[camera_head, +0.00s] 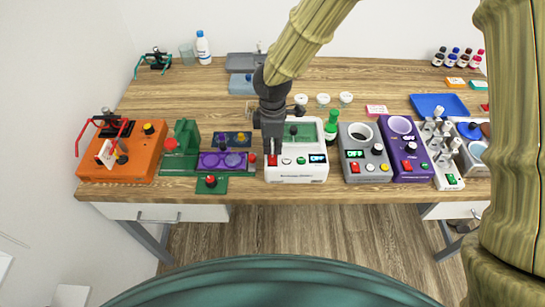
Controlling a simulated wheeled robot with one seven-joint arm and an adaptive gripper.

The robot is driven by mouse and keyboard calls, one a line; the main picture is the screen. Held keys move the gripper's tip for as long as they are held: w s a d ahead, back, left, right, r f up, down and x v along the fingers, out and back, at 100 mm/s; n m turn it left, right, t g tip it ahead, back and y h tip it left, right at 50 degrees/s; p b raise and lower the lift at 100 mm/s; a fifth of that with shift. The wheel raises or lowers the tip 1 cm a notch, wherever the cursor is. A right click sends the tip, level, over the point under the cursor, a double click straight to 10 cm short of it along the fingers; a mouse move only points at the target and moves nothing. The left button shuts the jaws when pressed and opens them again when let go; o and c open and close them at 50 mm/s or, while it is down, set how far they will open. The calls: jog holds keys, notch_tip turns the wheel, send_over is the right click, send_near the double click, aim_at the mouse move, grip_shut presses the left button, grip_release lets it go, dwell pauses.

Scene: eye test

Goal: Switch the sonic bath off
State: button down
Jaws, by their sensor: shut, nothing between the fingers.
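A white box-shaped device (296,176), which looks like the sonic bath, stands at the front middle of the bench. It has a sunken basin with green inside, a small lit display (318,158) too small to read for certain, and a red switch (272,160) at its front left. My gripper (272,149) is shut and empty, pointing down at the red switch. I cannot tell whether the fingertips touch it. The gripper and wrist hide the device's back left part.
A grey device (352,178) and a purple device (408,176), each with a round opening, stand to the right. A green bottle (331,126) stands close on the right. A purple panel (222,162) and an orange box (138,168) lie left. The bench's front edge is close.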

aim_at(272, 155)
notch_tip(272, 155, up, 6)
jog(key=p, duration=0.5)
jog(key=shift+r, duration=0.25)
dwell(0.6)
